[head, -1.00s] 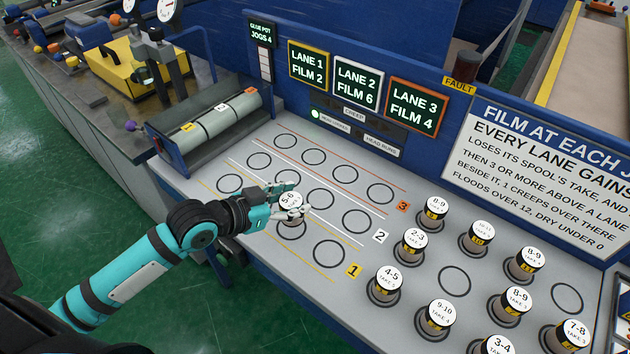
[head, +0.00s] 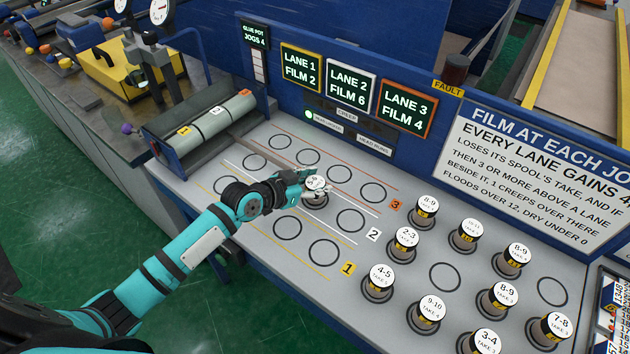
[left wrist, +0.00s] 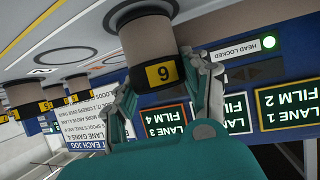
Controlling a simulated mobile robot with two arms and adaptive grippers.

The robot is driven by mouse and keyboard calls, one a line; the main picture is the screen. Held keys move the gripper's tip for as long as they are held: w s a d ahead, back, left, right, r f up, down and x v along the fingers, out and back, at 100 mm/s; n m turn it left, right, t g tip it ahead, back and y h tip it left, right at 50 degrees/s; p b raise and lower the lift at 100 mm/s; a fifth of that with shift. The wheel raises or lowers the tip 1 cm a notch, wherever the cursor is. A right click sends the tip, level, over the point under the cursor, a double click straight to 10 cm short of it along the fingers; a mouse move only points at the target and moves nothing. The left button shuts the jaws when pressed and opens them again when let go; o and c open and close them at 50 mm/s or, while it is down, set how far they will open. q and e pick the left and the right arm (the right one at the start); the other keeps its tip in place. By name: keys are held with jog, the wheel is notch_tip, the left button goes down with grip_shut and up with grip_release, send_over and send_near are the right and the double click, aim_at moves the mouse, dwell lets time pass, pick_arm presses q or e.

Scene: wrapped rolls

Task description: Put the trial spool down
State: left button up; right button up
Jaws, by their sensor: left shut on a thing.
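My left gripper (head: 306,184) is shut on the trial spool (head: 316,186), a short pale roll with a white top. The spool is upright at the third ring of the middle row, the lane 2 row. In the left wrist view the spool (left wrist: 149,45) shows a dark band and a yellow number tag, with my left gripper's fingers (left wrist: 160,95) around it. My right gripper is not in view.
Empty rings lie around it, including a lane 3 ring (head: 373,192) and a lane 1 ring (head: 287,227). Several capped spools stand to the right, such as the 2-3 spool (head: 405,242). A roller unit (head: 210,125) is at the left. Lane screens (head: 346,86) stand behind.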

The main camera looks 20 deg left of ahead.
pick_arm(q)
jog(key=o, duration=1.2)
jog(key=shift+f, duration=0.1)
jog(key=shift+o, duration=0.2)
jog(key=shift+s+r, duration=0.1)
jog(key=shift+r, duration=0.1)
jog(key=b+v, duration=0.1)
jog(key=v, duration=1)
jog(key=shift+s+a+r+b, duration=0.15)
jog(key=shift+s+a+b, duration=0.05)
jog(key=shift+s+b, duration=0.1)
